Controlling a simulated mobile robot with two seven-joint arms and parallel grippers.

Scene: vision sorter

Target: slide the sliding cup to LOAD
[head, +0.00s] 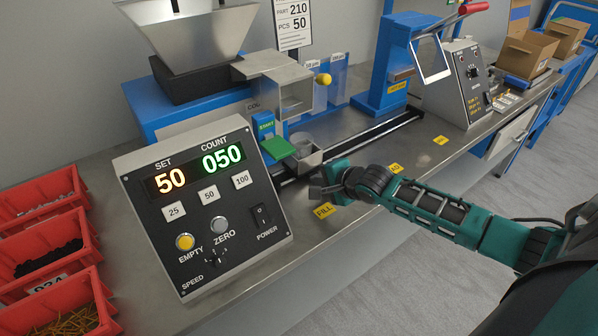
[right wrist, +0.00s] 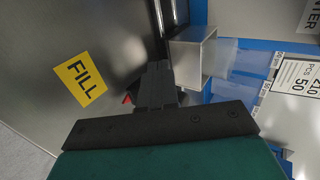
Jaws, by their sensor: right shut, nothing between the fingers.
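The sliding cup (head: 305,158), a small grey open box, sits at the near end of the dark rail (head: 385,131), close to the green flap. A square grey open box that looks like the cup (right wrist: 192,58) shows in the right wrist view, just beyond and right of the fingers. My right gripper (head: 316,191) is shut and empty, low over the bench on the near side of the cup. In the right wrist view its fingers (right wrist: 156,82) are together; whether they touch the cup I cannot tell. My left gripper is out of view.
The yellow FILL label (head: 324,210) lies near my gripper; labels farther along (head: 395,168) are too small to read. The counter box (head: 205,205) stands left, reading 50 and 050. A blue press (head: 390,75) stands behind the rail. The bench front along the rail is mostly clear.

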